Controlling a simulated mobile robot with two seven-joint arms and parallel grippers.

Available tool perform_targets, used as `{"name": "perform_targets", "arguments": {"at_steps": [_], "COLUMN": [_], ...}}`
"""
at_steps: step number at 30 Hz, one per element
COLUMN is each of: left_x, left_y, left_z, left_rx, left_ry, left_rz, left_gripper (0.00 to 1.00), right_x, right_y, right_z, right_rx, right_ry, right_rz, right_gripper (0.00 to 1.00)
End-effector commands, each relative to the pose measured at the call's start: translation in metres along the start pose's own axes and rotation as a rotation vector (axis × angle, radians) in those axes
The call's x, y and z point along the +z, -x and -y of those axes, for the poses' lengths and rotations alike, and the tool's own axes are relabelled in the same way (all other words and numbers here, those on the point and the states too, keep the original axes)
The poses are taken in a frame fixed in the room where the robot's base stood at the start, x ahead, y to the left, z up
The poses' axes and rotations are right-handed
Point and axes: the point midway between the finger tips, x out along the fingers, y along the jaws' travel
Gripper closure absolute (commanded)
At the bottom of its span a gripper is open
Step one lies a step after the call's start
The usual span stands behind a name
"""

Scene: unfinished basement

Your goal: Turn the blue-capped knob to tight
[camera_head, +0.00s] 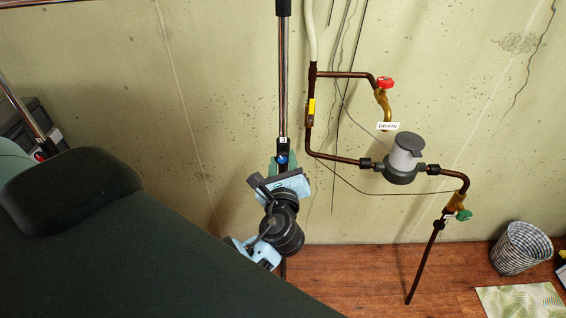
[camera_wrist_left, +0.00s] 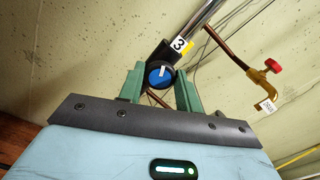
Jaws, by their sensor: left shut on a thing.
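The blue-capped knob (camera_wrist_left: 160,74) has a black body and a white pointer line on its blue face. It sits at the lower end of a metal pipe, below a label reading 3. My left gripper (camera_wrist_left: 161,84) is shut on it, with one green finger on each side. In the head view the knob (camera_head: 282,158) shows as a small blue spot between the fingers of my left gripper (camera_head: 283,163). The marks around the knob are not readable. My right gripper is not in view.
To the right, copper pipes on the wall carry a red valve handle (camera_head: 385,83), a yellow handle (camera_head: 311,107), a grey capped fitting (camera_head: 405,155) and a green valve handle (camera_head: 464,215). A woven basket (camera_head: 522,248) stands on the wooden floor.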

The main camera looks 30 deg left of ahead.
Motion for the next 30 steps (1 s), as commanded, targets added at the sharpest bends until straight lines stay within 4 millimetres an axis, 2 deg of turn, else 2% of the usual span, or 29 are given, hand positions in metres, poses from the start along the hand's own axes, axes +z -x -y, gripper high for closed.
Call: {"name": "perform_targets", "arguments": {"at_steps": [6,15,30], "left_x": [-0.0001,-0.0006,-0.0007], "left_y": [-0.0001,0.0002,0.0001], "left_z": [0.0002,0.0000,-0.0003], "left_rx": [-0.001,-0.001,0.000], "left_ry": [-0.187,-0.373,-0.464], "left_rz": [0.000,-0.002,-0.001], "left_gripper": [0.89,0.89,0.89], "right_x": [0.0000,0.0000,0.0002], "right_y": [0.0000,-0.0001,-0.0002], "right_z": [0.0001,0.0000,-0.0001], "right_rx": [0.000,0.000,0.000], "right_ry": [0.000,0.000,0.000], "right_rz": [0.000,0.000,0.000], "right_gripper": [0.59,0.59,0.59]}}
